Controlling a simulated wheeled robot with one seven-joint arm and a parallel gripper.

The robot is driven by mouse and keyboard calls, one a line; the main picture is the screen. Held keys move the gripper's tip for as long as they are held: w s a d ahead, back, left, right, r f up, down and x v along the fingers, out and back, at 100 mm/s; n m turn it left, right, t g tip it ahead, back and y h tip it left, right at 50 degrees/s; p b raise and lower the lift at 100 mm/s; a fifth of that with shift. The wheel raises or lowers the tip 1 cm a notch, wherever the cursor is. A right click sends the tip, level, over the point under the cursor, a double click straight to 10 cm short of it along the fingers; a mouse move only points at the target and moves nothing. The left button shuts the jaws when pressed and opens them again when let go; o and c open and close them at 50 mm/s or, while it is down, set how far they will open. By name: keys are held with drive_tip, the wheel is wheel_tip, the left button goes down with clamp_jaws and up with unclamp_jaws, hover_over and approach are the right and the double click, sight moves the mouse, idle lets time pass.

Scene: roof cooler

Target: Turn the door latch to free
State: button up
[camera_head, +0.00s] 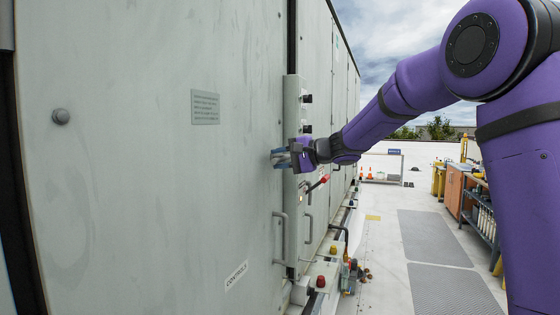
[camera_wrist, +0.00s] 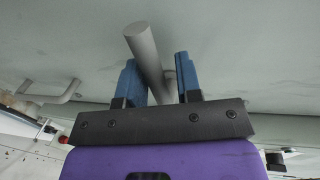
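The door latch is a grey round bar (camera_wrist: 143,45) in the wrist view. It lies slanted between the two blue fingers of my gripper (camera_wrist: 158,82), and its end sticks out past the fingertips. The fingers stand apart, one on each side of the bar, with a gap showing on the right side; whether the left finger touches the bar is hard to tell. In the head view my gripper (camera_head: 281,157) is close to the large grey door (camera_head: 150,150), near its right edge. My gripper hides most of the latch there.
A grey pull handle (camera_head: 281,238) is on the door below my gripper; it also shows in the wrist view (camera_wrist: 50,95). A red-tipped lever (camera_head: 318,184) sticks out just right of my gripper. A red button (camera_head: 320,281) is low down.

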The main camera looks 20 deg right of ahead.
drive_tip(key=shift+o, duration=0.4)
drive_tip(key=v, duration=1.1)
drive_tip(key=shift+a, duration=0.1)
